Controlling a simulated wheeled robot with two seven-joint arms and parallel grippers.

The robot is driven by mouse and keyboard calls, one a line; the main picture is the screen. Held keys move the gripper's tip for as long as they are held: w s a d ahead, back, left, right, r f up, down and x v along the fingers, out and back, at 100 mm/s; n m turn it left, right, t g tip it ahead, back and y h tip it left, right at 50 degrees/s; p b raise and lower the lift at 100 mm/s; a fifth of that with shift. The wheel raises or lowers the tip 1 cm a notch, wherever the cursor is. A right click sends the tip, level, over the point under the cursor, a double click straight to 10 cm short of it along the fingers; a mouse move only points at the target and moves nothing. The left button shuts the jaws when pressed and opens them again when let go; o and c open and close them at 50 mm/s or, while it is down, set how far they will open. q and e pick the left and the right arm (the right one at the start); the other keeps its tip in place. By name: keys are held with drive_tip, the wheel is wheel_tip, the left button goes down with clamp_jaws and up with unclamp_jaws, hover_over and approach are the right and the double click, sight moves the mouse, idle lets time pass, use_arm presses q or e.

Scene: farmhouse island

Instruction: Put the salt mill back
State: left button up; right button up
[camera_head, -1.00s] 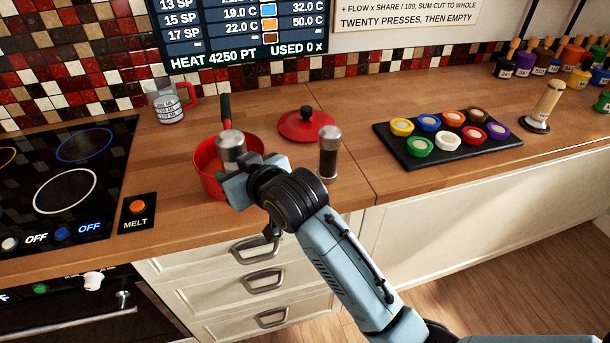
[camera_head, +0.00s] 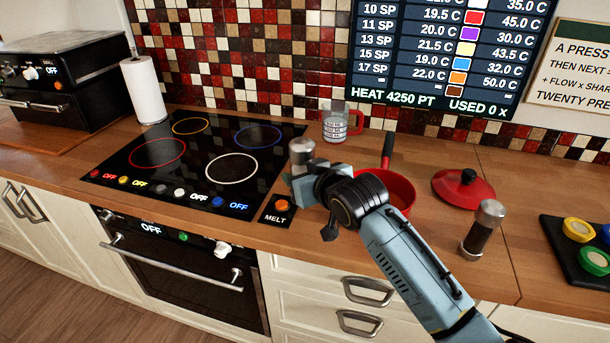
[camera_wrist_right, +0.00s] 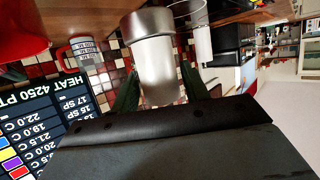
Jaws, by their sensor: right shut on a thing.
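The salt mill (camera_head: 302,151), with a silver top, is held upright in my right gripper (camera_head: 300,177). In the head view its lower part is hidden behind the gripper. It shows between the jaws in the right wrist view (camera_wrist_right: 155,65) as a silver cap and a pale body, with the dark green fingers (camera_wrist_right: 158,92) on either side. The gripper is left of the red pot, near the cooktop's right edge and the MELT button. A second mill (camera_head: 482,230), dark-bodied with a silver top, stands on the counter to the right. My left gripper is out of view.
The red pot (camera_head: 402,188) and its red lid (camera_head: 463,188) are on the wooden counter. A measuring jug (camera_head: 335,124) stands behind. The black cooktop (camera_head: 190,160) is left, with a paper towel roll (camera_head: 143,90) beyond. A black tray (camera_head: 567,262) of coloured cups is at right.

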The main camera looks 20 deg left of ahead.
drive_tip(key=shift+f, duration=3.85)
drive_tip(key=shift+f, duration=0.65)
drive_tip(key=o, duration=2)
drive_tip(key=shift+f, duration=0.1)
drive_tip(key=shift+o, duration=0.2)
drive_tip(key=v, duration=1.4)
